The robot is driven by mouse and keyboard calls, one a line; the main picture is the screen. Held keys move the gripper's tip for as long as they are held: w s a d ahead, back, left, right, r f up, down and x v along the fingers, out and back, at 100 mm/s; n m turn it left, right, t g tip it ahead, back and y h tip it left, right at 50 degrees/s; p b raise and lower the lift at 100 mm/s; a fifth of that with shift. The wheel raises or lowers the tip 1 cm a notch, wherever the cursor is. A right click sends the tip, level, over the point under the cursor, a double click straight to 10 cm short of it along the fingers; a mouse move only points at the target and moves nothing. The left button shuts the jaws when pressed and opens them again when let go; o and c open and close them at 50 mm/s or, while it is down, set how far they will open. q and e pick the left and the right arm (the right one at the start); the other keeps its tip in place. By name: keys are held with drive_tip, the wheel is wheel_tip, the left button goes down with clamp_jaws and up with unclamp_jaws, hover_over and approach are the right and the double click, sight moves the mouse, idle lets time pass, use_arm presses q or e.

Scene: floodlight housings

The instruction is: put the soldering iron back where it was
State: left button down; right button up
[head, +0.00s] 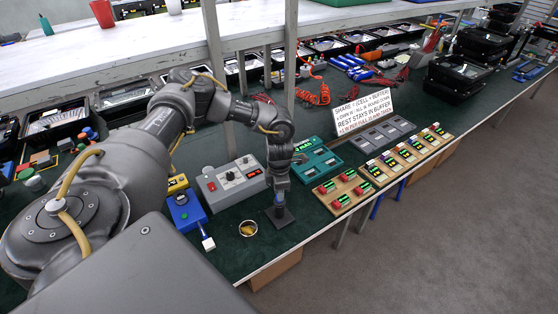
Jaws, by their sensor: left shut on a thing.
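My left gripper (279,184) points down near the front edge of the green bench top. It is shut on the soldering iron (279,198), of which only a small bluish part shows below the fingers. Directly under it is a dark stand with a square base (283,219). I cannot tell whether the iron is inside the stand or just above it. A blue soldering station (184,212) stands to the left. My right gripper is not in view.
A small bowl of brass wool (248,229) is close left of the stand. A grey control box (232,183) is behind it, and a teal tray (316,163) is to the right. Wooden trays (342,192) line the front edge. A shelf post (291,60) rises behind my arm.

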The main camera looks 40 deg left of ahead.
use_arm(q)
drive_tip(key=shift+f, duration=0.3)
drive_tip(key=c, duration=1.2)
unclamp_jaws()
drive_tip(key=shift+c, duration=0.2)
drive_tip(key=shift+r, duration=0.35)
wheel_tip(320, 180, up, 11)
drive_tip(key=b, duration=0.2)
drive_tip(key=shift+b, duration=0.35)
drive_tip(key=shift+r, duration=0.55)
